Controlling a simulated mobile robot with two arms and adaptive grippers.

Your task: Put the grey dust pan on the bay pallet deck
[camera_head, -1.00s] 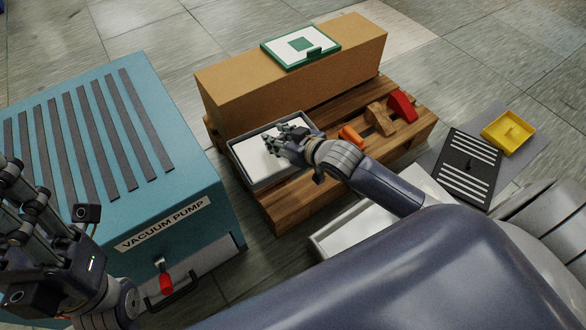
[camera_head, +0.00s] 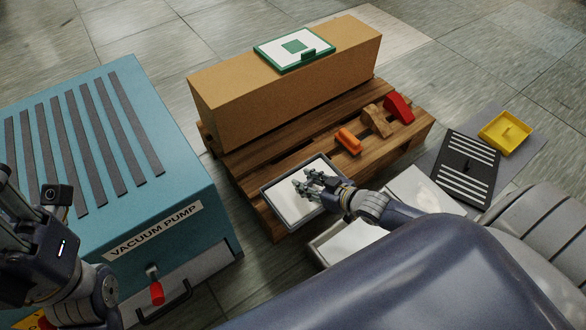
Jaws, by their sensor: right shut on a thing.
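The grey dust pan (camera_head: 282,207), a shallow grey-rimmed tray with a pale inside, is at the left front corner of the wooden pallet deck (camera_head: 300,155). My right gripper (camera_head: 308,186) is shut on the pan, its fingers showing over the pale inside. The pan overlaps the deck's front edge; I cannot tell whether it rests on the boards or hangs just above. My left gripper (camera_head: 22,215) is at the left edge, beside the vacuum pump, partly cut off, and its opening cannot be judged.
A long cardboard box (camera_head: 285,85) bearing a green-framed panel (camera_head: 275,53) fills the deck's back. Orange (camera_head: 348,140), brown (camera_head: 377,121) and red (camera_head: 398,107) pieces lie on its right. The teal vacuum pump (camera_head: 185,195) stands left. A pale tray (camera_head: 340,248) lies in front.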

